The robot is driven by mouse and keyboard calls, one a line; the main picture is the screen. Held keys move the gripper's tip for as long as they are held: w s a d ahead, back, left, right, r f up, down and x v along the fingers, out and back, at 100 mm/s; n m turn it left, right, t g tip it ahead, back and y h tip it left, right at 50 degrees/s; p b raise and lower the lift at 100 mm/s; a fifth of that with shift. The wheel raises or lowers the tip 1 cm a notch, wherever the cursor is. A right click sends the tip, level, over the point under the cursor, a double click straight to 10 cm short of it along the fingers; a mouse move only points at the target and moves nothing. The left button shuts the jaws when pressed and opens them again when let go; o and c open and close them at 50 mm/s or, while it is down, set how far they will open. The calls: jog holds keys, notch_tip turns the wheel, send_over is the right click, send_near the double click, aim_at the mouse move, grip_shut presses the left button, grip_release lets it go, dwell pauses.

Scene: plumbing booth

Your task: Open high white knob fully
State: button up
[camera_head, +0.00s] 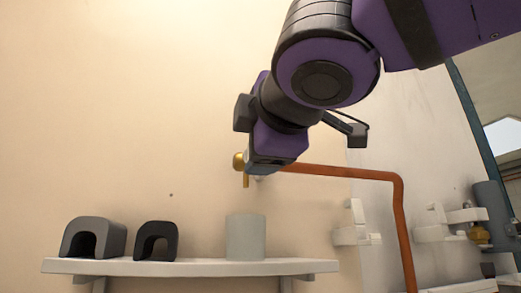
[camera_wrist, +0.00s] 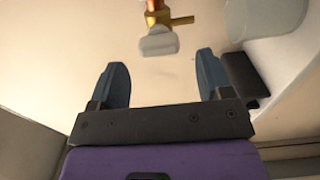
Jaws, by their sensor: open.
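The white knob (camera_wrist: 158,42) sits on a brass valve (camera_wrist: 170,20) at the top middle of the wrist view. My gripper (camera_wrist: 161,62) is open and empty, with its two blue-grey fingers spread. The knob lies beyond the fingertips, roughly centred between them and apart from both. In the head view my gripper (camera_head: 264,168) is in front of the valve. The brass valve body (camera_head: 240,160) shows just left of it, and the knob is mostly or wholly hidden behind it.
A copper pipe (camera_head: 345,172) runs right from the valve and bends down. Below, a white shelf (camera_head: 190,267) holds a grey cylinder (camera_head: 246,238), a grey arch (camera_head: 95,236) and a black arch (camera_head: 156,240). White fittings (camera_head: 356,225) are on the right. The wall left of the valve is clear.

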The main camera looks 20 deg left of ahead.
jog(key=v, duration=0.8)
dwell(0.4)
jog(key=w+d+f+m+g+h, duration=0.1)
jog(key=w+d+f+m+h, duration=0.5)
jog(key=d+f, duration=0.4)
jog(key=w+d+f+m+h, duration=0.4)
jog(key=w+d+f+m, duration=0.35)
jog(key=d, duration=0.45)
jog(key=s+d+f+m+g, duration=0.3)
jog(key=d+f+m, duration=0.3)
jog(key=d+f, duration=0.3)
jog(key=s+d+f+m+g+h, duration=0.1)
jog(key=s+d+f+m+g, duration=0.3)
jog(key=d+f, duration=0.5)
notch_tip(320, 180, down, 3)
jog(key=s+m, duration=0.2)
jog(key=shift+m+g+h, duration=0.3)
jog(key=shift+m, duration=0.05)
